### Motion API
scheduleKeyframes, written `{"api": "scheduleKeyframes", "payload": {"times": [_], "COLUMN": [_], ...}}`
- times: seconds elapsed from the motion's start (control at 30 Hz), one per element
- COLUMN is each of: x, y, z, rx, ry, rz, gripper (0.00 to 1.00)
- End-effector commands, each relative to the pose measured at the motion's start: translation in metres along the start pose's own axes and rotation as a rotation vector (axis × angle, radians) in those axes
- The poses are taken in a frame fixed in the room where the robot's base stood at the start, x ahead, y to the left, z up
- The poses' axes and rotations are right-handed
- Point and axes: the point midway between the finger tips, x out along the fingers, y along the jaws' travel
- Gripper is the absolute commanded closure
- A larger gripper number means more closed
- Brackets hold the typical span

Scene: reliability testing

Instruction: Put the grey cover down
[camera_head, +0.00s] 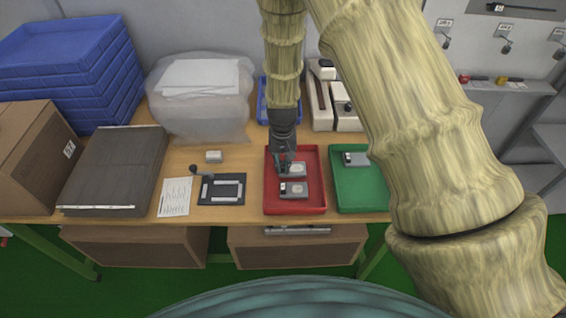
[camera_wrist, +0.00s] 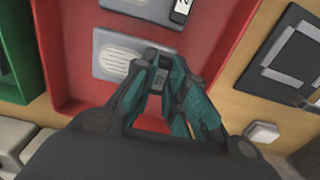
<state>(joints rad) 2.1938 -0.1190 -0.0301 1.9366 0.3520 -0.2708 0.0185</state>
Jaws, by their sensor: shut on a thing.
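A red tray (camera_head: 317,206) stands on the bench and holds two light grey pieces. The grey cover (camera_head: 295,169), with a slotted oval patch, is at my gripper (camera_head: 283,164), in the back half of the tray. The wrist view shows the cover (camera_wrist: 115,62) with my gripper's fingertips (camera_wrist: 165,62) closed at its edge. I cannot tell whether the cover touches the tray floor. A similar grey piece (camera_head: 294,189) with a dark-edged label lies in front of it. My fingers hide part of the cover.
A green tray (camera_head: 374,196) with another grey piece (camera_head: 355,158) stands right of the red tray. To the left are a black fixture (camera_head: 207,201), a paper sheet (camera_head: 174,197) and a small white block (camera_head: 213,156). A blue bin (camera_head: 262,110) stands behind.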

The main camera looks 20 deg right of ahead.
Motion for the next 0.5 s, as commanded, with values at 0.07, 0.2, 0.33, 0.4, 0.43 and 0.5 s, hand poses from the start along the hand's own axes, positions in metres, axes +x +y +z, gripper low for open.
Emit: {"api": "scheduleKeyframes", "payload": {"times": [0.07, 0.2, 0.33, 0.4, 0.43, 0.5], "x": [0.0044, 0.0071, 0.0072, 0.0082, 0.009, 0.0107], "y": [0.0001, -0.0002, -0.0002, -0.0002, -0.0002, -0.0002], "z": [0.0004, -0.0002, -0.0001, 0.0, 0.0, 0.0], "rx": [0.001, 0.001, 0.001, 0.001, 0.001, 0.0], "ry": [-0.001, 0.0, 0.0, 0.0, 0.0, 0.0], "rz": [0.0, -0.001, 0.0, 0.0, 0.0, 0.0], "gripper": [1.0, 1.0, 1.0, 1.0, 1.0, 1.0]}}
